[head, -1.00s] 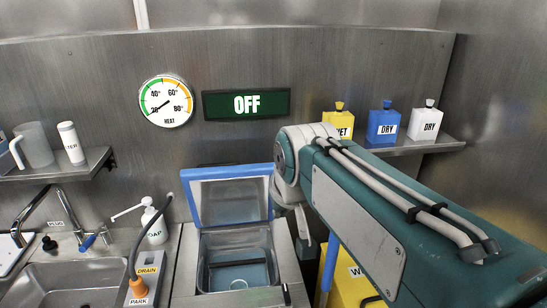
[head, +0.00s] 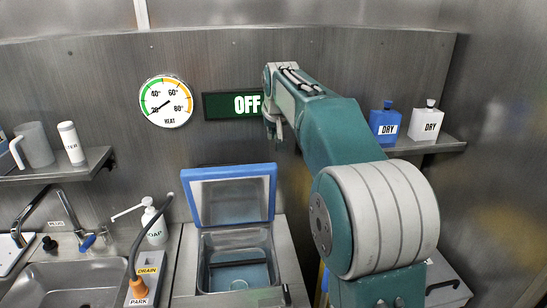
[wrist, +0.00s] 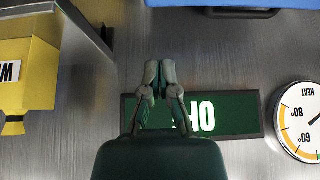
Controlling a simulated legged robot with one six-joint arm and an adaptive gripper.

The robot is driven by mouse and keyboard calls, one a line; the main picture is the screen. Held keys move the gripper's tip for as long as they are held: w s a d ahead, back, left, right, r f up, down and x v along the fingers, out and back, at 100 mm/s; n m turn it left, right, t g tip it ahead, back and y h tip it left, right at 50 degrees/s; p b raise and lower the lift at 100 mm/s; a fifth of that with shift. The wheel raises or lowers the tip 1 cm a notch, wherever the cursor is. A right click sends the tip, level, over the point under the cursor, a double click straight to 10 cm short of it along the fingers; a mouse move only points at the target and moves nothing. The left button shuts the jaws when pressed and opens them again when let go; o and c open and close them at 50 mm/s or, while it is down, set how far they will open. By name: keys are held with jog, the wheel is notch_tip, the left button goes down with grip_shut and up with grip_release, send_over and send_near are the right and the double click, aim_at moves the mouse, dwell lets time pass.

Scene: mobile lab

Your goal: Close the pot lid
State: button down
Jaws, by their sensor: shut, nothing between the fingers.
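The pot (head: 238,273) is a square metal vessel set in the counter, with its inside showing. Its blue-rimmed lid (head: 232,194) stands open, raised at the back of the pot. My gripper (head: 273,136) is above and behind the lid's right corner, in front of the OFF display, apart from the lid. In the wrist view my gripper (wrist: 160,68) has its fingertips together with nothing between them. A blue edge (wrist: 225,4) shows at the top of the wrist view, likely the lid's rim.
The OFF display (head: 232,106) and heat gauge (head: 166,101) are on the back wall. A soap bottle (head: 153,222) and sink (head: 75,285) are at left. A shelf (head: 428,145) at right holds blue and white DRY bottles. A yellow bottle (wrist: 22,85) shows in the wrist view.

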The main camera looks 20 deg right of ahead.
jog(key=w+d+f, duration=0.1)
jog(key=w+f, duration=0.2)
jog(key=w+d+f, duration=0.1)
jog(key=w+f, duration=0.3)
jog(key=w+d+f, duration=0.1)
jog(key=w+f, duration=0.2)
jog(key=shift+w+d+f, duration=0.25)
jog(key=shift+w+d, duration=0.05)
jog(key=shift+w, duration=0.05)
jog(key=shift+s+a+f, duration=0.1)
jog(key=shift+s+a, duration=0.05)
jog(key=shift+s, duration=0.5)
jog(key=shift+s+a+f, duration=0.1)
jog(key=shift+s+f, duration=0.05)
jog(key=shift+s, duration=0.55)
jog(key=shift+s+a+f, duration=0.1)
jog(key=shift+s+a, duration=0.05)
jog(key=shift+s, duration=0.5)
jog(key=shift+d, duration=0.1)
